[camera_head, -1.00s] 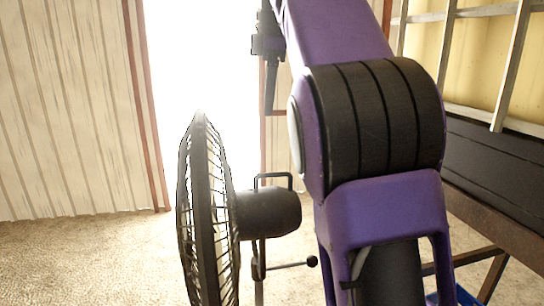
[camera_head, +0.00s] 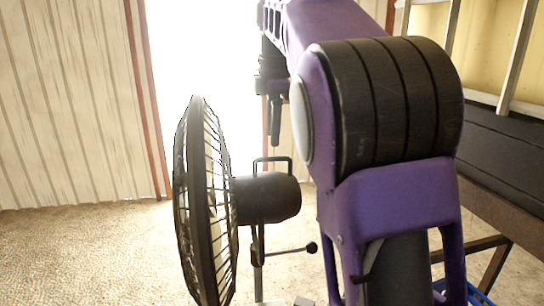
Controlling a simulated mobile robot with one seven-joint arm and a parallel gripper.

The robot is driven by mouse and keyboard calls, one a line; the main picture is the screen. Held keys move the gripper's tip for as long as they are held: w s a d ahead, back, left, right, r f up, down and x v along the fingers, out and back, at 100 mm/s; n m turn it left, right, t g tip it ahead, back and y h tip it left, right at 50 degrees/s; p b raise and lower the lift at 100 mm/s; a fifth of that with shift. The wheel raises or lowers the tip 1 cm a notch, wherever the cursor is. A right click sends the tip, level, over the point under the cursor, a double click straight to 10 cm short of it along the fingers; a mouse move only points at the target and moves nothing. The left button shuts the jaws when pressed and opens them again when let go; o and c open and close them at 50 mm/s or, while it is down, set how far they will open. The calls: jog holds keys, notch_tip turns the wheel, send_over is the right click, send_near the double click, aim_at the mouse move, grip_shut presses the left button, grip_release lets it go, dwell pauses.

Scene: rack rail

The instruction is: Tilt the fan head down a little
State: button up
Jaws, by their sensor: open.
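The fan head has a dark round wire cage (camera_head: 200,200) seen nearly edge-on, facing left. Its dark motor housing (camera_head: 268,199) sits behind the cage, with a loop handle (camera_head: 273,159) on top. A thin pole (camera_head: 258,270) holds it up, and a knobbed lever (camera_head: 290,250) sticks out to the right below the housing.
My purple arm fills the middle right and hides what is behind it. A dark bench or rack (camera_head: 500,160) with a metal frame stands at the right. A ribbed wall (camera_head: 70,110) and a bright doorway are behind. Carpet (camera_head: 90,255) at the left is clear.

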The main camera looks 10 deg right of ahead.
aim_at(272, 159)
jog(key=f, duration=0.2)
jog(key=w+f+b, duration=0.1)
jog(key=f, duration=0.2)
jog(key=shift+f, duration=0.3)
grip_shut()
dwell(1.1)
